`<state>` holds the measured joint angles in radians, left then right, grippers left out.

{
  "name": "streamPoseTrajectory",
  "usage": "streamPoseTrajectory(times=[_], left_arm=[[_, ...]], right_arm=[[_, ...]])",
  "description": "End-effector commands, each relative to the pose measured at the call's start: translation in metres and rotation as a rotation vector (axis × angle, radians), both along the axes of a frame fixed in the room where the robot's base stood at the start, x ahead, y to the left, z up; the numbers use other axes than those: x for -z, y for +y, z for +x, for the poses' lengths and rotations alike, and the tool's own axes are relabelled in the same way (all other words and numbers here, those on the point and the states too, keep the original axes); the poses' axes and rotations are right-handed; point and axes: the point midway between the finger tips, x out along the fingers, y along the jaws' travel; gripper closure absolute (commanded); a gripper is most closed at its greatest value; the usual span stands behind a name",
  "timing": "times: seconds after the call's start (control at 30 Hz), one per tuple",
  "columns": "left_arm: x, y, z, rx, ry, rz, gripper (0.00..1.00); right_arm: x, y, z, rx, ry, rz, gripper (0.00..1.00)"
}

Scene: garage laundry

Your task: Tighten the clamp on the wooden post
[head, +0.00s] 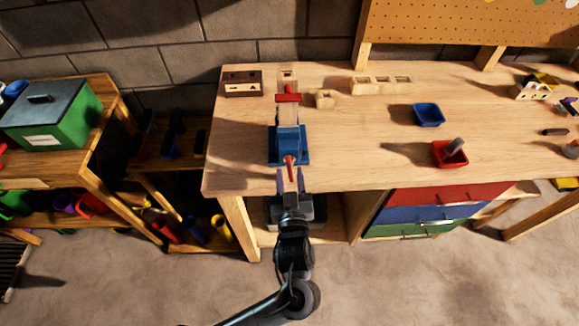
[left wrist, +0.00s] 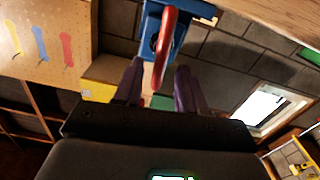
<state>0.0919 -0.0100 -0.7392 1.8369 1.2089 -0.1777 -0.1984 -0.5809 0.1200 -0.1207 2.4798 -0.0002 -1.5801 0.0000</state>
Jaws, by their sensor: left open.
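The blue clamp (head: 288,138) stands at the front left edge of the wooden workbench. A pale wooden post (head: 289,115) shows behind its body, with a red part (head: 288,97) across it; whether the jaws touch the post cannot be told. The clamp's red handle (head: 290,166) points toward me at the bench edge. My left gripper (head: 290,178) is open just in front of the handle. In the left wrist view, the red handle (left wrist: 166,42) reaches down between the fingers of the left gripper (left wrist: 158,75), below the blue clamp body (left wrist: 185,30). The right gripper is not in view.
The workbench (head: 370,145) holds a dark-and-cream box (head: 242,83), wooden blocks (head: 381,84), a blue bin (head: 428,115) and a red bin (head: 449,154). Coloured drawers (head: 440,214) sit below. A shelf with a green box (head: 52,115) stands left.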

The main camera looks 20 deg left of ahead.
Motion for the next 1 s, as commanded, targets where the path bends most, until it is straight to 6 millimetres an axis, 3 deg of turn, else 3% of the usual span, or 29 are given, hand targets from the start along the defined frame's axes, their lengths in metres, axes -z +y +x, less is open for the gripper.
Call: streamPoseTrajectory(times=[0.3, 0.67, 0.93, 1.0], left_arm=[[0.0, 0.013, 0.029, 0.0, -0.001, 0.0, 0.6], [0.0, 0.015, 0.032, 0.0, 0.001, 0.0, 0.6], [0.0, 0.015, 0.032, 0.0, 0.0, 0.0, 0.99], [0.0, 0.015, 0.032, 0.0, 0.0, 0.0, 1.0]], right_arm=[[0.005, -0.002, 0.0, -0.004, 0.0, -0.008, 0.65], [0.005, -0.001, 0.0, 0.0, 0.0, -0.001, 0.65], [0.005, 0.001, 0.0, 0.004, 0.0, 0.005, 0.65], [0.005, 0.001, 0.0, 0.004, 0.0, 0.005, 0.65]])
